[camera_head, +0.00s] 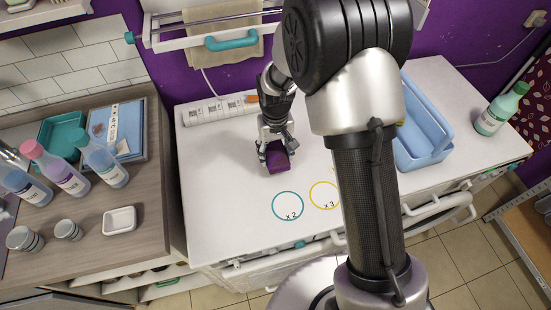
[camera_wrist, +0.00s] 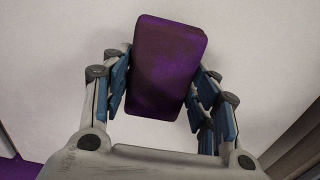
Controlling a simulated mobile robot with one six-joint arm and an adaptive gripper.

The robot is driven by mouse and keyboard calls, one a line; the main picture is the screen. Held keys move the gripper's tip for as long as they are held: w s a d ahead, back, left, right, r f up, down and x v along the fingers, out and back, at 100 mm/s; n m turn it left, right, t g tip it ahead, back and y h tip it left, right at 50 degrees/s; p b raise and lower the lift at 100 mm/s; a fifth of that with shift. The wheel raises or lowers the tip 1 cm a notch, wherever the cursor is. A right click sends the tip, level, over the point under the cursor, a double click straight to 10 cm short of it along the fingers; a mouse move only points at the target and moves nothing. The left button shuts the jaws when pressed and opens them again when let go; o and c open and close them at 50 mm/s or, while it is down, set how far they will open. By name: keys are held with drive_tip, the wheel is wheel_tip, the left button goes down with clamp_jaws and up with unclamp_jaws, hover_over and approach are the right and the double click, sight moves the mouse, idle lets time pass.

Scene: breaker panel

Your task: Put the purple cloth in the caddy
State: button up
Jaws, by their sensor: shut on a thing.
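The purple cloth (camera_head: 278,161) is a small folded block at the white counter, left of my arm. My gripper (camera_head: 275,150) is shut on it, with a finger on each side. In the wrist view the cloth (camera_wrist: 166,68) sits slightly tilted between the blue-padded fingers of my gripper (camera_wrist: 163,95). I cannot tell whether the cloth touches the counter. A light blue caddy (camera_head: 424,120) stands on the right part of the counter, partly hidden behind my arm.
The white counter (camera_head: 225,195) has teal and yellow circle marks at its front. A green bottle (camera_head: 502,109) stands at the right end. Bottles, cups and trays occupy the wooden counter (camera_head: 150,195) at left.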

sight(275, 158)
wheel_tip(275, 158, down, 3)
drive_tip(key=shift+f+b, duration=0.15)
drive_tip(key=shift+b, duration=0.25)
drive_tip(key=o, duration=0.6)
drive_tip(key=shift+f, duration=0.1)
drive_tip(key=shift+c, duration=0.2)
drive_tip(key=o, duration=0.5)
drive_tip(key=shift+c, duration=0.2)
wheel_tip(275, 158, up, 13)
drive_tip(key=p, duration=0.3)
drive_tip(key=shift+f+p, duration=0.2)
drive_tip(key=shift+p, duration=0.1)
